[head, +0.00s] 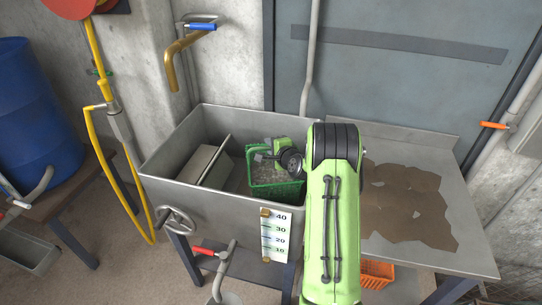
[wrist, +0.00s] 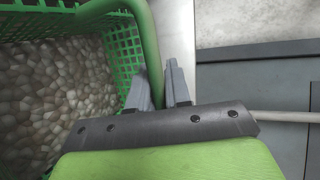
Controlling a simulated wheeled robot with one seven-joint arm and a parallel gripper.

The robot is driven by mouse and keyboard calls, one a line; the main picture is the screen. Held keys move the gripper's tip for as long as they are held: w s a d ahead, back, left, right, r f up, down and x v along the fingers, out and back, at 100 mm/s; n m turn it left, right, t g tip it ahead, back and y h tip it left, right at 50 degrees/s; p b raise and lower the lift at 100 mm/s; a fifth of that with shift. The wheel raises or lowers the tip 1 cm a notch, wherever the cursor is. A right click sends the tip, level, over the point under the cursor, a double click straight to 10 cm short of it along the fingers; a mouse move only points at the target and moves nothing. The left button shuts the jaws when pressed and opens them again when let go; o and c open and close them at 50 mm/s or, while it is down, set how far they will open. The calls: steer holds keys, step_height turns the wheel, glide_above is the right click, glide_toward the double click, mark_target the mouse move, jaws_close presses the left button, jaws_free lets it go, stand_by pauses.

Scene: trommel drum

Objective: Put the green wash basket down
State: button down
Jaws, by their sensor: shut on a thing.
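The green wash basket (head: 275,187) is inside the grey sink (head: 218,202), in its right part. It holds pale, pebble-like stones, which show up close in the wrist view. In the wrist view the basket (wrist: 122,40) fills the left side, with its rim and green handle bar at my fingers. My gripper (wrist: 166,82) is shut on the basket's handle bar, one grey finger on each side of it. In the head view my gripper (head: 268,157) is at the basket's top, partly hidden by my wrist. I cannot tell whether the basket's bottom touches the sink floor.
A slanted grey plate (head: 203,165) stands in the sink's left part. A brass tap (head: 180,55) with a blue lever is above. A steel drainboard (head: 450,255) with a brown stain is at right. An orange crate (head: 375,273) sits below.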

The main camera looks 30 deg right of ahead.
step_height(320, 180, down, 3)
steer(key=shift+r, duration=0.2)
steer(key=shift+f+b, duration=0.1)
steer(key=shift+b, duration=0.2)
steer(key=c, duration=1.5)
jaws_free()
steer(key=shift+f, duration=0.2)
steer(key=o, duration=0.4)
steer(key=shift+r, duration=0.1)
